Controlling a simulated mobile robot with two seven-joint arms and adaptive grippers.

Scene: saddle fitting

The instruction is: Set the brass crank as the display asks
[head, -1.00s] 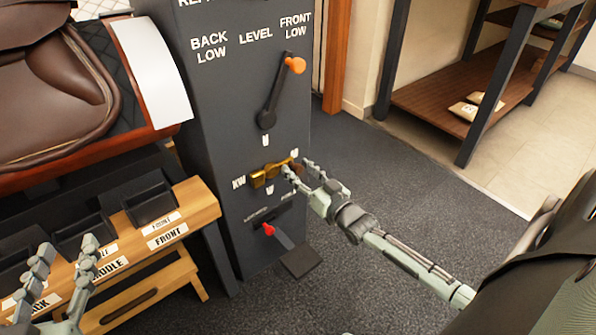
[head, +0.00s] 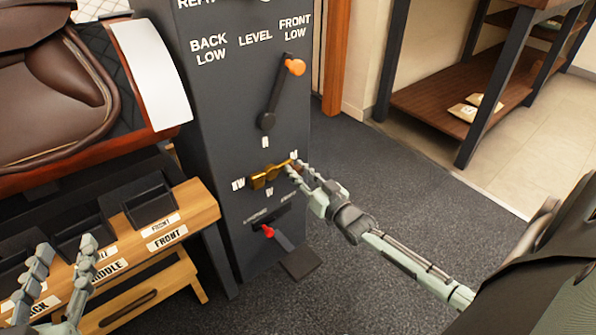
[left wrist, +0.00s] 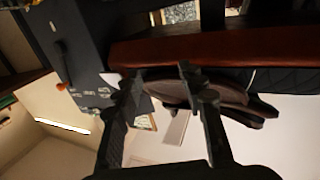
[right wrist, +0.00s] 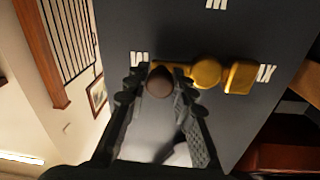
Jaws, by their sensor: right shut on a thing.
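The brass crank (head: 268,177) is mounted on the front of the dark post (head: 205,130), between letter marks. In the right wrist view its brass hub (right wrist: 206,73) and block end (right wrist: 240,77) lie roughly level. The block end points toward the XW mark and the brown round knob (right wrist: 160,83) lies by another mark on the opposite side. My right gripper (head: 297,168) is shut on this knob, a finger on each side. My left gripper (head: 62,262) is open and empty in front of the wooden bench. The display's request is not readable; only cut-off lettering shows at the top.
An orange-knobbed lever (head: 278,95) sits above the crank, and a red-tipped lever (head: 267,231) below it. A brown saddle (head: 60,85) is at left, over a wooden bench (head: 195,205) with dark blocks. The floor right of the post is clear.

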